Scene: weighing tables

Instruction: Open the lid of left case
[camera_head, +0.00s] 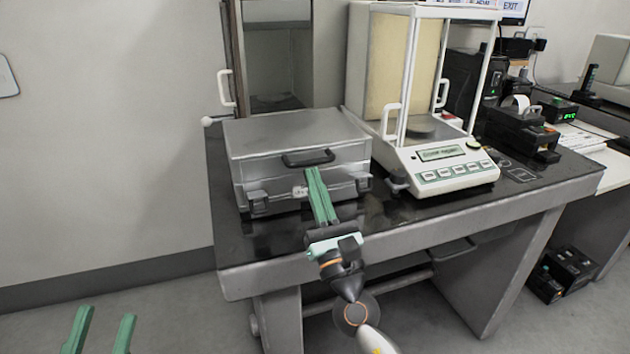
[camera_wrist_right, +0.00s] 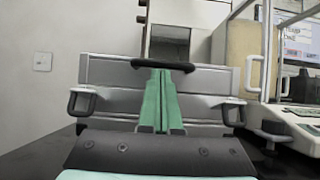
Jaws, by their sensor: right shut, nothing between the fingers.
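The left case (camera_head: 290,135) is a silver metal box, lid down, on the black table top. Its dark handle (camera_head: 308,157) is on the front, with a latch at each side of the front. My right gripper (camera_head: 314,172) is shut and empty, its green fingers pointing at the case front just below the handle. In the right wrist view, the shut fingers (camera_wrist_right: 159,72) reach up to the handle (camera_wrist_right: 163,65) between the two latches; I cannot tell whether they touch. My left gripper (camera_head: 100,325) is open and empty, low at the left, far from the case.
An analytical balance (camera_head: 440,155) with a glass chamber stands right of the case. A tall open cabinet (camera_head: 280,60) is behind the case. Black devices and a printer (camera_head: 520,125) are further right. The floor left of the table (camera_head: 420,240) is clear.

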